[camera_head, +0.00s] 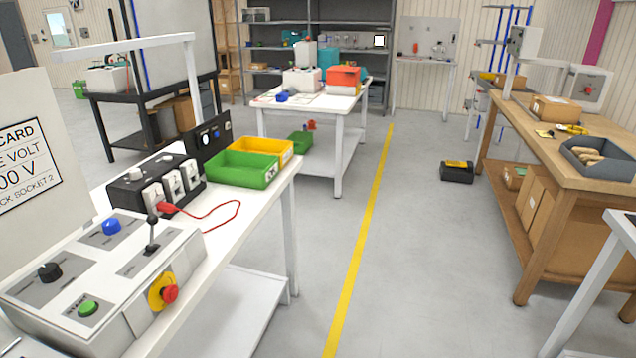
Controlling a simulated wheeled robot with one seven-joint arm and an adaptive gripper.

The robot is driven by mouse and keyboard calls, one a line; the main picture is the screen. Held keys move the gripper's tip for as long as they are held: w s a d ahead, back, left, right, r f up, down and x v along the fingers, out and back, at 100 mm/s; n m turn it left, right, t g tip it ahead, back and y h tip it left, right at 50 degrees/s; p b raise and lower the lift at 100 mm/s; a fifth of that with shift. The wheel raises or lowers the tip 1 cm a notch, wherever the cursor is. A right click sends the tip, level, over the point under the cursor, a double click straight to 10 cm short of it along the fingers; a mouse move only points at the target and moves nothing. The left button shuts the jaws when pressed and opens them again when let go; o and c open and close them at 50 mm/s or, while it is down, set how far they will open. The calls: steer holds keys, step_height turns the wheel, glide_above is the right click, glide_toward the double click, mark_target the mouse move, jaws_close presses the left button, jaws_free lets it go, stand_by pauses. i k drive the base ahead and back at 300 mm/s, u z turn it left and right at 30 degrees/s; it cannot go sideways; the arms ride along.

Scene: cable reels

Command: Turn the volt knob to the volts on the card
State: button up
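A white card (30,215) stands at the left edge, partly cut off; I read "CARD", "E VOLT", "00 V" and "CK SOCKET 2", and the first digit of the volts is out of view. In front of it a light grey control box (192,247) sits on the white bench. Its sloped top has a black knob (50,271) on a dark panel at the left and a blue knob (111,226) further back. Their labels and settings are too small to read, so I cannot tell which is the volt knob. My gripper is not in view.
The box also has a lever (152,235), a green START button (88,307) and a red stop button (170,293). Behind it stand a black socket box (125,192) with a red lead (215,207), and green (245,172) and yellow bins (277,147).

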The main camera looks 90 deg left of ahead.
mark_target(111, 225)
steer(key=u, duration=4.05)
